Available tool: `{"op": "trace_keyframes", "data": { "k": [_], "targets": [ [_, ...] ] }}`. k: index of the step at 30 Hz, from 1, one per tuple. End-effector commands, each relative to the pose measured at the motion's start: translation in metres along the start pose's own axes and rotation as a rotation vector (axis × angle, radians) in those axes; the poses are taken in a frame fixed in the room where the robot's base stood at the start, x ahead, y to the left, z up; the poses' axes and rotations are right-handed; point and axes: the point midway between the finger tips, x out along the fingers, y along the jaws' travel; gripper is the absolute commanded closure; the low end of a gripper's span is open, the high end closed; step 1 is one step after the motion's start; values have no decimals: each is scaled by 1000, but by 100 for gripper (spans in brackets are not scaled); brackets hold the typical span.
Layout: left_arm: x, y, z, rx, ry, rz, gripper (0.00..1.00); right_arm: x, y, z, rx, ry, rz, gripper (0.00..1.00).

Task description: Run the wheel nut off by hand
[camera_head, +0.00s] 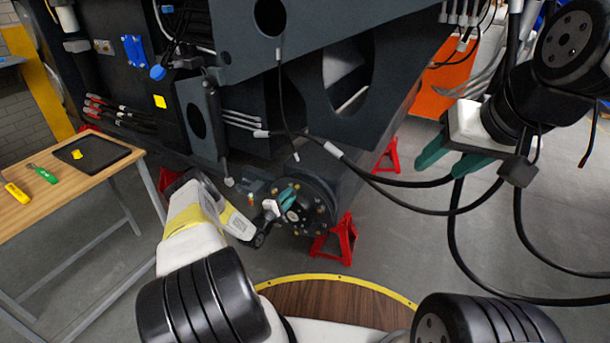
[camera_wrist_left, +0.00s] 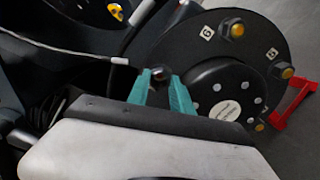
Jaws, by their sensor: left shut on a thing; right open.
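The dark round wheel hub (camera_head: 318,222) is at the lower middle of the chassis, with wheel nuts around its face. In the left wrist view the hub (camera_wrist_left: 205,55) shows numbered tags beside yellow-tipped nuts; one nut (camera_wrist_left: 232,28) is at the top and another (camera_wrist_left: 281,70) at the right. My left gripper (camera_head: 287,195) is at the hub's face. In the left wrist view its teal fingertips (camera_wrist_left: 162,77) are shut on a small dark wheel nut (camera_wrist_left: 160,72), mostly hidden between them. My right gripper (camera_head: 455,162) is open and empty, well right of the hub.
Red stands (camera_head: 340,240) are under the chassis near the hub. Black hoses (camera_head: 420,184) hang between the hub area and my right gripper. A wooden table (camera_head: 85,185) at the left holds a dark tray (camera_head: 92,152), a green tool (camera_head: 42,173) and a yellow tool (camera_head: 17,193).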

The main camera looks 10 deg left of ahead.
Motion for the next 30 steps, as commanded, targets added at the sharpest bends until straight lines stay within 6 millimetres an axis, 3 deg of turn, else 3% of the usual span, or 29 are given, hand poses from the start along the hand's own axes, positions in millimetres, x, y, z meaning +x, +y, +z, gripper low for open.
{"op": "trace_keyframes", "data": {
  "k": [10, 24, 30],
  "targets": [
    [-12, 0, 0, -1, 0, 0, 100, 0, 0, 0, 0, 0, 0, 50],
    [-55, 1, 0, 0, 1, 1, 100, 0, 0, 0, 0, 0, 0, 50],
    [-58, 0, 0, 0, 0, 1, 100, 0, 0, 0, 0, 0, 0, 50]
  ]
}}
